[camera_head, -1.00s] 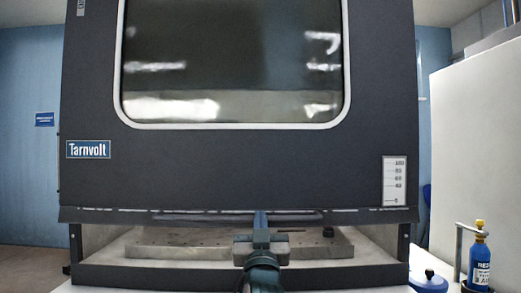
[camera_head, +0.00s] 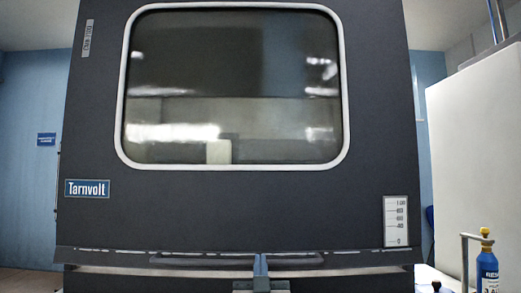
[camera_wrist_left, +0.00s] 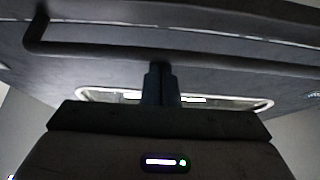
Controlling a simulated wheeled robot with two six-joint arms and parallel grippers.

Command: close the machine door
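The machine door (camera_head: 235,215) is a large dark grey panel with a white-framed window and a "Tarnvolt" label, seen upright in the head view. A dark bar handle (camera_head: 195,261) runs along its lower edge; it also crosses the left wrist view (camera_wrist_left: 100,51). A narrow gap shows under the door. My left gripper (camera_head: 260,262) is at the middle of the handle. Its two fingers are together, side by side along the bar, with the tips at the bar in the left wrist view (camera_wrist_left: 161,70). They do not visibly clasp it. My right gripper is out of view.
A blue bottle with a yellow cap (camera_head: 487,265) stands at the lower right beside a metal post (camera_head: 464,262). A white cabinet or panel (camera_head: 475,160) stands right of the machine. A blue wall (camera_head: 30,200) is at the left.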

